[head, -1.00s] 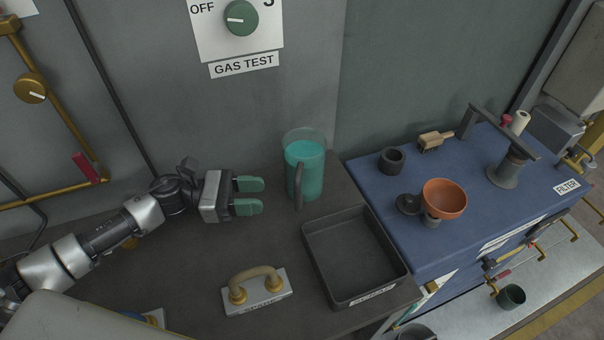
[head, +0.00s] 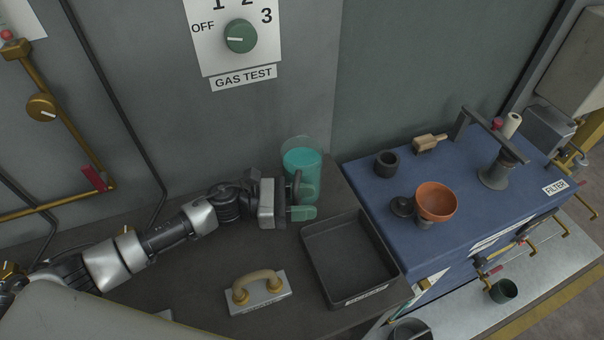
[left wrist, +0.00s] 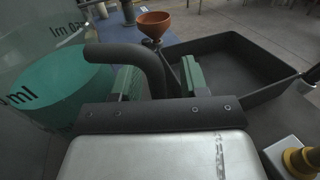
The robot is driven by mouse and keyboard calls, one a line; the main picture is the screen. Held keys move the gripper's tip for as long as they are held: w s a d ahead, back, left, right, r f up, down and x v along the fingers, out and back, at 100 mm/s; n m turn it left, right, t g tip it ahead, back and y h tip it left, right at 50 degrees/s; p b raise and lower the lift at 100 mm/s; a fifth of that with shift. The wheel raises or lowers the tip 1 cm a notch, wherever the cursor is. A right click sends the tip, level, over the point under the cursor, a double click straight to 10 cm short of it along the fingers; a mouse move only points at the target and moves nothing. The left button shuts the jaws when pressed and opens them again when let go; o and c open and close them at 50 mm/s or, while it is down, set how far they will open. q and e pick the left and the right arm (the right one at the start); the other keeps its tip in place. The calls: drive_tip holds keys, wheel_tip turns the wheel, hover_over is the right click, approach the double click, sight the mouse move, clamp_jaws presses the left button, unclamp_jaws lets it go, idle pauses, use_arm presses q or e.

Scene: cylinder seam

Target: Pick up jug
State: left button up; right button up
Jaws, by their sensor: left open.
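The jug (head: 304,162) is a clear measuring jug with teal liquid and a dark handle. It stands upright on the dark counter against the grey wall. My left gripper (head: 303,201) is at the handle, with its green fingers open. In the left wrist view the dark handle (left wrist: 128,54) passes between the two green fingers (left wrist: 155,80), and the jug's body (left wrist: 50,85) is to the left. I cannot tell whether either finger touches the handle. My right gripper is not in view.
A black tray (head: 342,292) lies right of the jug on the counter, with a tan handle on a plate (head: 259,287) in front. A blue cabinet (head: 385,225) at right carries an orange bowl (head: 436,200). A gas test dial (head: 241,37) is on the wall.

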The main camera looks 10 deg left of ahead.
use_arm(q)
drive_tip(key=shift+f, duration=0.1)
drive_tip(key=shift+c, duration=0.3)
clamp_jaws()
idle(0.9)
drive_tip(key=shift+w, duration=0.1)
